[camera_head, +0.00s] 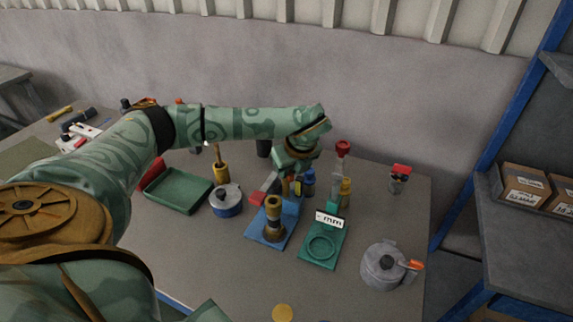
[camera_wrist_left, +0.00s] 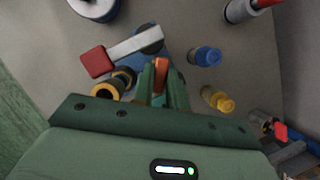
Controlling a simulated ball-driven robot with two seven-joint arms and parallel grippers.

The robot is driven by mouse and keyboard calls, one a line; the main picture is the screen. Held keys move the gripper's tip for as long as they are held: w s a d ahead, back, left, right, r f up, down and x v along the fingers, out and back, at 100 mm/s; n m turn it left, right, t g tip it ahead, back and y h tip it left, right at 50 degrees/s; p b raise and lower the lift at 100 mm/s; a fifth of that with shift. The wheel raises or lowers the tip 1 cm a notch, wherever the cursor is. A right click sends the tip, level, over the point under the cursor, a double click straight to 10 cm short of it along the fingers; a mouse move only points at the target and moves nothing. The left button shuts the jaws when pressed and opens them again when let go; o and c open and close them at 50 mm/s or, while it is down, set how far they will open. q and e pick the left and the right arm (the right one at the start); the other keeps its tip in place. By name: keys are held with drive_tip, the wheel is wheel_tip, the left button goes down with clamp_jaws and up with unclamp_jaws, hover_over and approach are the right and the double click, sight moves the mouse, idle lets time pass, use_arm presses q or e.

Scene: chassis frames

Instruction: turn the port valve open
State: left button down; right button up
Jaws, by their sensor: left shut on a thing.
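A blue plate (camera_head: 288,226) stands on the table with a dark and brass cylinder (camera_head: 274,217) upright on it. A pale lever with a red end (camera_wrist_left: 97,62) lies beside the cylinder in the left wrist view; the red end also shows in the head view (camera_head: 257,198). My left gripper (camera_wrist_left: 160,76) reaches down just behind the cylinder and is shut on a small orange piece (camera_wrist_left: 160,66). The gripper also shows in the head view (camera_head: 291,178). I cannot tell which part is the port valve; the fingers hide much of the gripped piece. My right gripper is not in view.
A green plate with a ring (camera_head: 319,247) and a "mm" label stands to the right. Blue (camera_head: 308,186) and yellow (camera_head: 346,190) fittings stand close behind. A grey pot with an orange handle (camera_head: 382,268) is at front right, a green tray (camera_head: 180,190) at left.

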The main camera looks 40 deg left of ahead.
use_arm(q)
drive_tip(key=n+p, duration=0.1)
drive_tip(key=n+g, duration=0.1)
drive_tip(key=n, duration=0.1)
drive_tip(key=shift+w+r+p, duration=0.2)
drive_tip(key=shift+w+p, duration=0.1)
drive_tip(key=shift+p, duration=0.1)
drive_tip(key=shift+w+n+g+p, duration=0.1)
drive_tip(key=shift+n+g+p, duration=0.35)
drive_tip(key=shift+n, duration=0.55)
drive_tip(key=shift+f+n, duration=0.1)
drive_tip(key=shift+n, duration=0.2)
drive_tip(key=c, duration=1.4)
unclamp_jaws()
drive_tip(key=p+v, duration=0.2)
drive_tip(key=v, duration=1.4)
drive_tip(key=shift+d, duration=0.25)
drive_tip(key=shift+w, duration=0.1)
